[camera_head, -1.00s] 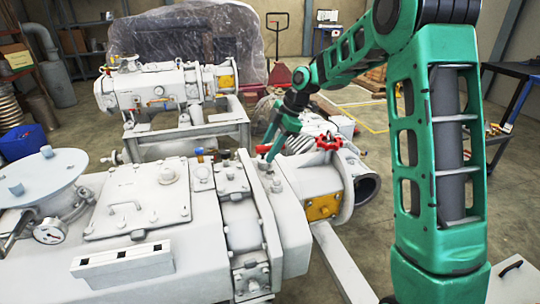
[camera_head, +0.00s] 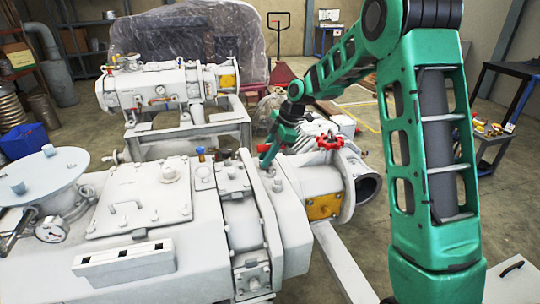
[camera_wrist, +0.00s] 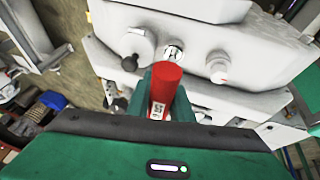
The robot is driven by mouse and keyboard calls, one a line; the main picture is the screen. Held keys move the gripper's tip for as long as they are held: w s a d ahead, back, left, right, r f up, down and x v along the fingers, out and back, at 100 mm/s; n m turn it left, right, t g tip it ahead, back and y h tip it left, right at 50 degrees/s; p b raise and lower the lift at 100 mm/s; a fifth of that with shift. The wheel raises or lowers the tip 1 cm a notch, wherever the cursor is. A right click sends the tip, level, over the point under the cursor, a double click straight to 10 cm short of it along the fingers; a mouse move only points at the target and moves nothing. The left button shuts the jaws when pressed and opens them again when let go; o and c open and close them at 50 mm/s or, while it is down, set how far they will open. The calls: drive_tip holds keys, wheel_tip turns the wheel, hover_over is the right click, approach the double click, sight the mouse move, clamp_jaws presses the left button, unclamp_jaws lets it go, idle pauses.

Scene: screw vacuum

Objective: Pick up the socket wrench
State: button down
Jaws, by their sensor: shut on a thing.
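My gripper (camera_head: 268,160) points down over the upper surface of the near white vacuum pump (camera_head: 150,225), close to its right end block. In the wrist view, a red cylindrical handle with a small label, which I take to be the socket wrench (camera_wrist: 165,84), stands between the green fingers. The gripper is shut on it. The lower part of the wrench is hidden by the handle and fingers, so I cannot tell whether it touches the pump. The wrench cannot be made out in the head view.
A red valve wheel (camera_head: 330,142) stands just right of my gripper. A second white pump (camera_head: 160,88) sits behind on a frame. A blue bin (camera_head: 24,141) is at the left, and a workbench with small items (camera_head: 494,130) is at the right.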

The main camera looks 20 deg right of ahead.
sight(266, 146)
drive_tip(key=shift+r, duration=0.7)
wheel_tip(266, 146, up, 2)
drive_tip(key=shift+w+r, duration=0.1)
drive_tip(key=shift+r, duration=0.1)
drive_tip(key=s+a+r, duration=0.4)
drive_tip(key=a+r, duration=0.3)
drive_tip(key=a, duration=0.4)
drive_tip(key=shift+s+r, duration=0.1)
drive_tip(key=shift+s+d, duration=0.1)
